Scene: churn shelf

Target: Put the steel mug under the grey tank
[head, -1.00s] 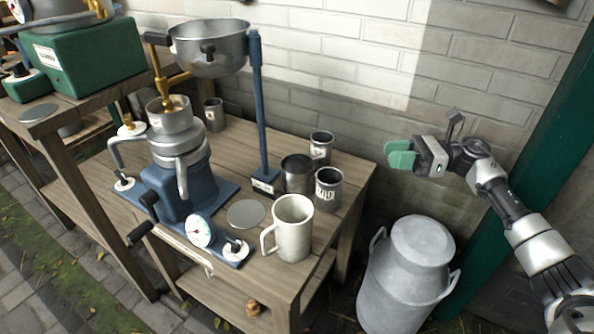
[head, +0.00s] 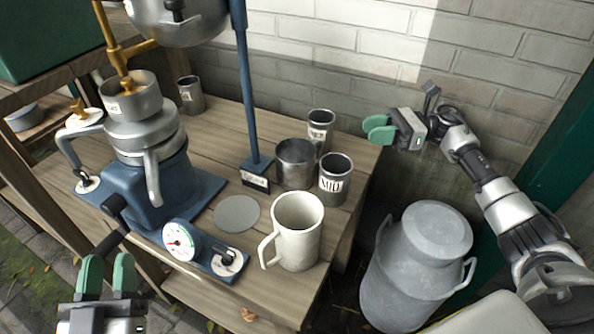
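A plain steel mug (head: 296,165) stands upright on the wooden table, behind a cream mug (head: 298,232) with a handle at its left. No handle shows on the steel one. A grey metal bowl-like tank (head: 178,22) is carried high beside the blue post (head: 246,100), cut by the top edge; I cannot tell whether it is the task's grey tank. My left gripper (head: 108,275) is open and empty at the lower left, its green fingers apart. My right gripper (head: 377,128) is right of the mugs, apart from them; its finger gap is unclear.
Labelled metal cups (head: 335,180) and (head: 320,128) stand close to the steel mug, and another cup (head: 190,95) is behind. A blue machine (head: 150,190) with gauge fills the left. A flat grey disc (head: 237,213) lies on the table. A milk can (head: 418,265) stands right.

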